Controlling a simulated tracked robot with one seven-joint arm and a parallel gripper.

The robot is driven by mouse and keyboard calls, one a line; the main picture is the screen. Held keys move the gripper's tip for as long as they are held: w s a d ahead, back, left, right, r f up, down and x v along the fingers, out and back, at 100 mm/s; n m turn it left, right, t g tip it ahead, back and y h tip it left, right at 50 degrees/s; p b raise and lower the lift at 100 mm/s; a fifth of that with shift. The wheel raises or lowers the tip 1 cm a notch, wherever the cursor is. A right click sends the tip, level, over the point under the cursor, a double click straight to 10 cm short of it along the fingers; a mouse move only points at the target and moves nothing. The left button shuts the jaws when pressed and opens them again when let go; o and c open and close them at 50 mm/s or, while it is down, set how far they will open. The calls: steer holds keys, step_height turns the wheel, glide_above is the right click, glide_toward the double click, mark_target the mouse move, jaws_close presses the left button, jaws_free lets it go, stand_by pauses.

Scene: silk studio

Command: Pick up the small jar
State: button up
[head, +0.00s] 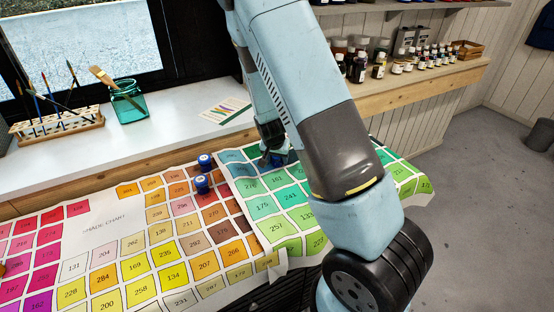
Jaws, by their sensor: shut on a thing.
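Two small jars with blue lids stand close together on the shade chart, one farther back (205,162) and one nearer (202,184). My gripper (272,157) is low over the chart to their right, partly hidden behind my arm. It is shut on a small jar, of which a dark blue part (281,160) shows at the fingers. The rest of this jar is hidden, and I cannot tell whether it touches the chart. The two other jars are apart from my gripper.
The shade chart (90,235) covers the table, with a raised, curled sheet edge at its middle. Behind, a white sill holds a brush rack (57,127), a green glass jar (128,102) and a card (224,110). A wooden shelf (420,88) with bottles stands at the back right.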

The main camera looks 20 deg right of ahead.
step_height(320, 180, up, 3)
steer(key=shift+r, duration=0.1)
steer(key=s+a+r, duration=0.9)
steer(key=s, duration=0.1)
steer(key=shift+s+r, duration=0.3)
steer(key=shift+r, duration=0.05)
stand_by(0.4)
